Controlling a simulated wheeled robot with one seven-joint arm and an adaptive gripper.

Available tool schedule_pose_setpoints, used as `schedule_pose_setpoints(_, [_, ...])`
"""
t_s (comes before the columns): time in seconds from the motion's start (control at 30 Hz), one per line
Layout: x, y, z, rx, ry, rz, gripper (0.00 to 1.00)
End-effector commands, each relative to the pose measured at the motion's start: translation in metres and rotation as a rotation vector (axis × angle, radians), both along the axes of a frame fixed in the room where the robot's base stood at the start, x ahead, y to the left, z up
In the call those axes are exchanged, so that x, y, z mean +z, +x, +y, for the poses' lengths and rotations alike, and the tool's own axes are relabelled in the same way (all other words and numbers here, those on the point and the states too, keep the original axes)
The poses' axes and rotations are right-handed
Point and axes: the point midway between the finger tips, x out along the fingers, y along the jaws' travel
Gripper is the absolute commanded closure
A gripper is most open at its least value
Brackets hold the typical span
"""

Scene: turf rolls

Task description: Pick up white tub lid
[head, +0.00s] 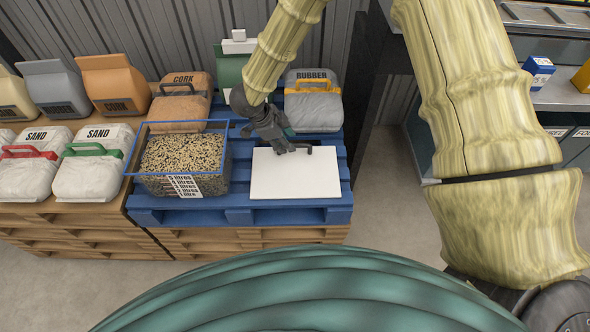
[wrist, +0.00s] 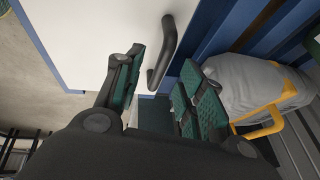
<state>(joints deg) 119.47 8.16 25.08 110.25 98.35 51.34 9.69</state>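The white tub lid (head: 297,178) lies flat on the blue pallet, to the right of a clear tub of grain. Its black bar handle (head: 309,149) is along its far edge. My gripper (head: 287,143) is over that far edge, beside the handle. In the wrist view the lid (wrist: 90,35) fills the upper left, and the handle (wrist: 164,50) shows in the gap between my open fingers (wrist: 165,72). The fingers look apart from the handle; the exact depth is hard to tell.
The tub of grain (head: 152,183) with a blue rim stands left of the lid. A rubber bag (head: 312,108) with a yellow handle stands behind it, close to my gripper's right finger. A cork bag (head: 180,110) and sand bags (head: 88,178) are left. The blue pallet (head: 240,207) edge is in front.

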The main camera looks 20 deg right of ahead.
Motion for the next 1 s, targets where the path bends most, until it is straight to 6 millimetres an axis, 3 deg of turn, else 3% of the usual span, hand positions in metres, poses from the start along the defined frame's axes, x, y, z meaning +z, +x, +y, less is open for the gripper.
schedule_pose_setpoints(0.43, [-0.039,0.003,-0.028,-0.003,0.0,0.001,0.61])
schedule_pose_setpoints(0.7, [-0.043,0.003,-0.03,-0.003,0.0,0.0,0.61])
schedule_pose_setpoints(0.77, [-0.043,0.003,-0.03,-0.003,0.0,0.0,0.68])
schedule_pose_setpoints(0.93, [-0.043,0.003,-0.03,-0.003,0.0,0.0,0.99])
schedule_pose_setpoints(1.0, [-0.043,0.003,-0.03,-0.003,0.0,0.0,1.0])
